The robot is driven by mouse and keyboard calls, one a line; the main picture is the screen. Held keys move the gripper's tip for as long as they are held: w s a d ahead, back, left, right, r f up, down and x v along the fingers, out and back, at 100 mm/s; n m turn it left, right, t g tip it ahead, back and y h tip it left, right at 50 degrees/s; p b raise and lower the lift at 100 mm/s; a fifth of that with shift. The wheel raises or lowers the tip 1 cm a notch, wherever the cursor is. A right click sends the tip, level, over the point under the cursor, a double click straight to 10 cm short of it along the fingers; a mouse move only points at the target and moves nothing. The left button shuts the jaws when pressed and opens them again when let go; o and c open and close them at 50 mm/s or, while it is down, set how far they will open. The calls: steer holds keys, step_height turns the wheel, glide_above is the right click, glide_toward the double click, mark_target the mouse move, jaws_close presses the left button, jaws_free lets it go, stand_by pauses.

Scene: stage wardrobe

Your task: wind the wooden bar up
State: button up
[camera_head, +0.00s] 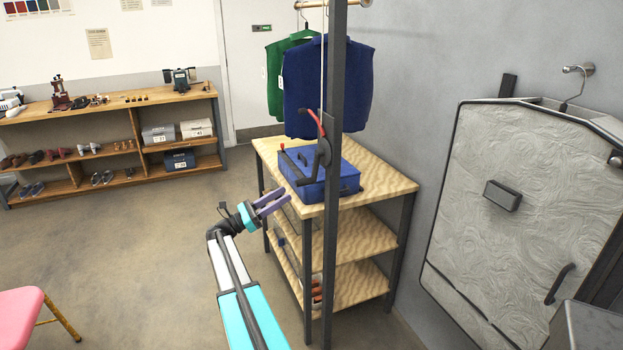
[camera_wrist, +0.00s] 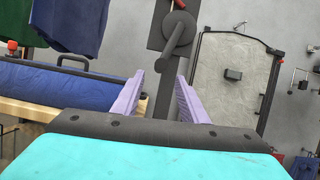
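The wooden bar (camera_head: 347,3) is at the top edge of the head view, with a green vest (camera_head: 275,78) and a blue vest (camera_head: 302,92) hanging below it. A thin cord runs down beside a dark post (camera_head: 333,235) to a black winch crank (camera_head: 323,150) with a red handle (camera_head: 317,122). The crank also shows in the wrist view (camera_wrist: 177,38), ahead of my gripper. My gripper (camera_head: 282,200) has two purple fingers, spread apart with nothing between them. It is left of and below the crank, not touching it.
A blue case (camera_head: 345,178) lies on a wooden-topped table (camera_head: 390,180) behind the post, close to my gripper. A grey padded panel (camera_head: 525,190) hangs on the right wall. A shoe shelf (camera_head: 110,105) stands far left. Open floor lies left of my arm, with a pink seat (camera_head: 18,312) at the corner.

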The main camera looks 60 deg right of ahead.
mark_target(313, 176)
steer(key=p+x, duration=0.3)
steer(key=x, duration=1)
steer(key=shift+s+d+r, duration=0.15)
steer(key=shift+d, duration=0.05)
jaws_close()
